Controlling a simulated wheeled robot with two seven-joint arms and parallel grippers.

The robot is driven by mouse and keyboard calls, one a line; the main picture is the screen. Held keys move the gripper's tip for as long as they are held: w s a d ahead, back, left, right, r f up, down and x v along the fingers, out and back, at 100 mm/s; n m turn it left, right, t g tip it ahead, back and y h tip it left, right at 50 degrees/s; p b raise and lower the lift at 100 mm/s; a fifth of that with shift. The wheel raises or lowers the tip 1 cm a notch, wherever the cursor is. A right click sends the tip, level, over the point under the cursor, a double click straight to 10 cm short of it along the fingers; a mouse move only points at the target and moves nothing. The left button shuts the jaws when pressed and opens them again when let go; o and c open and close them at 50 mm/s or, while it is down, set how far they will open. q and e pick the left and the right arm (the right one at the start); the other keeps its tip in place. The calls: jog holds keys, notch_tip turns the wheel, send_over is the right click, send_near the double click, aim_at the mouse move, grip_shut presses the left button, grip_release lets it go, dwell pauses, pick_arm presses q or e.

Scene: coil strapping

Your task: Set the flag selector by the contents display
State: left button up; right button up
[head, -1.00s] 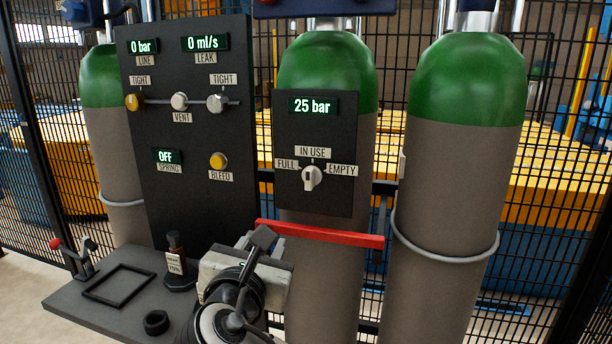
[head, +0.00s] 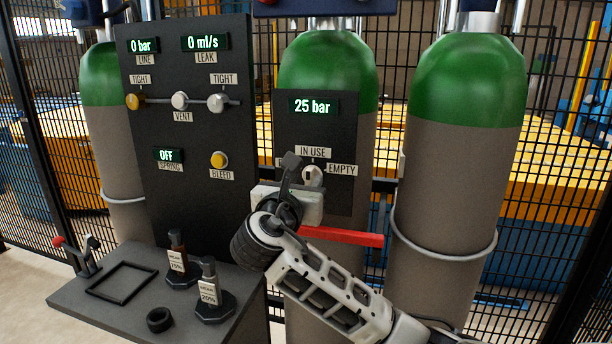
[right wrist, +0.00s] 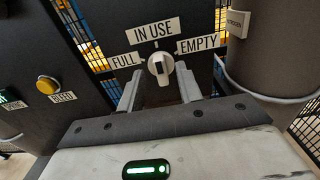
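The flag selector is a white knob (head: 312,175) on a dark panel, below the green contents display (head: 313,106), which reads 25 bar. Labels IN USE (head: 314,152) and EMPTY (head: 342,170) show; my right gripper (head: 300,180) hides FULL in the head view. In the right wrist view the knob (right wrist: 160,66) sits among FULL (right wrist: 125,60) at left, IN USE (right wrist: 153,32) above and EMPTY (right wrist: 198,43) at right. I cannot tell surely which label it points at. The gripper's fingers (right wrist: 160,92) are apart, with the knob ahead between their tips, not visibly gripped. My left gripper is out of view.
A left panel has LINE (head: 144,46) at 0 bar, LEAK (head: 205,42) at 0 ml/s and a yellow BLEED button (head: 219,159). A red bar (head: 345,236) crosses below the selector panel.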

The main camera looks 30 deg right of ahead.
aim_at(310, 178)
jog(key=shift+x, duration=1.15)
grip_shut()
jog(key=m, duration=0.6)
jog(key=shift+s+d+f+m, duration=0.15)
jog(key=shift+s+m, duration=0.1)
jog(key=shift+m, duration=0.15)
jog(key=m, duration=0.5)
jog(key=shift+s+f+m, duration=0.1)
jog(key=shift+f+m, duration=0.15)
jog(key=shift+m, duration=0.15)
